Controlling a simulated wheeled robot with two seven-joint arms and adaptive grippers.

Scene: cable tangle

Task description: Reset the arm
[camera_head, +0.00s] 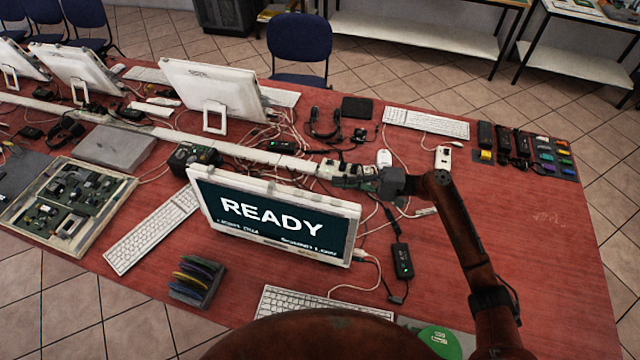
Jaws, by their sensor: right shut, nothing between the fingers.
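My right arm (465,235) comes in from the lower right and bends left at its joint over the red table (540,220). My right gripper (345,176) points left, just behind the top right corner of the monitor that reads "READY" (275,220). It is shut and empty, close to the white cable channel (240,150) and the loose cables behind the monitor. Whether it touches them I cannot tell. My left gripper is not in view.
A black power adapter (402,261) and cables lie right of the monitor. A white keyboard (427,122), several dark blocks (503,142) and a white mouse (384,158) lie farther back. A tray of parts (68,206) is at left. The table's right side is mostly clear.

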